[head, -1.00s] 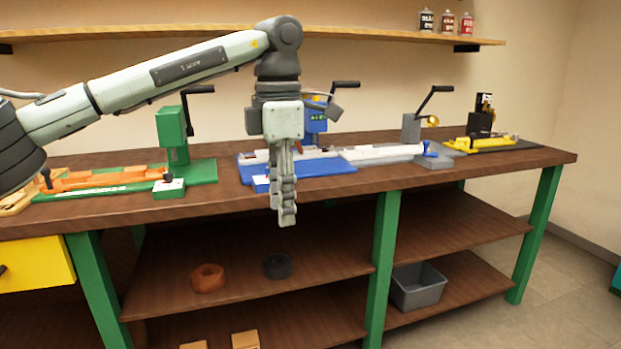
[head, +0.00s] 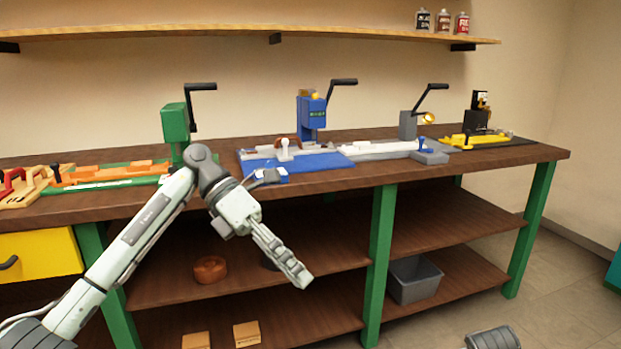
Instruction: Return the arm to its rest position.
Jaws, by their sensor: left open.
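My left arm comes in from the lower left of the head view, bent at an elbow in front of the bench. Its gripper (head: 292,270) points down and to the right, in front of the upper shelf under the bench top. It is open, with nothing seen between its fingers, and it is clear of the fixtures. Of my right arm only a grey part shows at the bottom right edge; its gripper is not in view.
The wooden bench (head: 440,164) carries a green fixture (head: 175,130), a blue fixture (head: 311,115), a grey one (head: 408,125) and a black and yellow one (head: 478,125). A yellow drawer (head: 45,255) is at left.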

